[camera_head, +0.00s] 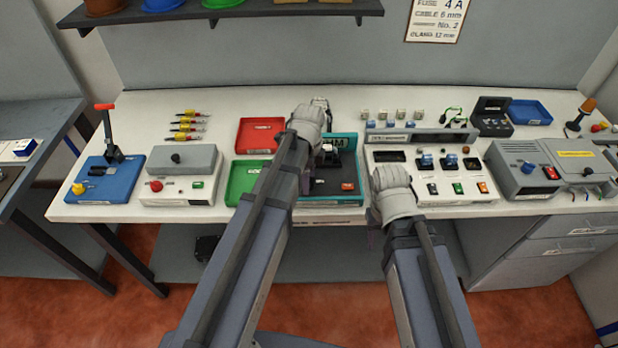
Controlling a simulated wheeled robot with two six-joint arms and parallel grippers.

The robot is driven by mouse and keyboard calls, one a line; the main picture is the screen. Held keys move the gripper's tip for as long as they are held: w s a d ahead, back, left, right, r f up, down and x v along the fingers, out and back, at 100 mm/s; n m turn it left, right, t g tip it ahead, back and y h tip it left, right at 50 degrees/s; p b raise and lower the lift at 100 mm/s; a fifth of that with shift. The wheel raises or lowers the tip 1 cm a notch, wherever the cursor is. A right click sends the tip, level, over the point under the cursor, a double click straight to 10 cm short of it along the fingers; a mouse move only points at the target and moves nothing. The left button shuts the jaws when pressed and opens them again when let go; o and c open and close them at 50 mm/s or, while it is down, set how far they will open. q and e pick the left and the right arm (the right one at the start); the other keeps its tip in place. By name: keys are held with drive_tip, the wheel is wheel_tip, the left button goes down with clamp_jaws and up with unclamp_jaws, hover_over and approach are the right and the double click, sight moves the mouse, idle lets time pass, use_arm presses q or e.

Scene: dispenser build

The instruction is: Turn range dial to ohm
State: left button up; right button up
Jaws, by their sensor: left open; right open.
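A teal-edged unit (346,201) stands on the bench in the middle, with a black front panel, a dark part on top and an orange-red switch. Neither visibly holds anything.
Left are a blue lever base (108,186), a grey box with knob (185,160), and red (258,135) and green (240,180) trays. Right are a switch panel (455,190), a grey unit with blue knob (520,180) and a blue tray (530,112). A shelf overhangs upper left.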

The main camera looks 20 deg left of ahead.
use_arm(q)
wheel_tip(320, 180, up, 8)
drive_tip(key=p, duration=0.7)
drive_tip(key=shift+f, duration=0.25)
drive_tip(key=shift+s+f, duration=0.1)
drive_tip(key=s+d+f+n+b, duration=0.1)
drive_tip(key=s+d+n+b, duration=0.1)
drive_tip(key=s+d+n, duration=0.3)
drive_tip(key=s+d+f+n+y+b, duration=0.1)
drive_tip(key=s+d+f+n, duration=0.1)
drive_tip(key=s+d+n, duration=0.3)
drive_tip(key=shift+s+d+f+n+b, duration=0.3)
drive_tip(key=shift+s+n+b, duration=0.1)
drive_tip(key=shift+s+n, duration=1.8)
drive_tip(key=shift+s, duration=0.15)
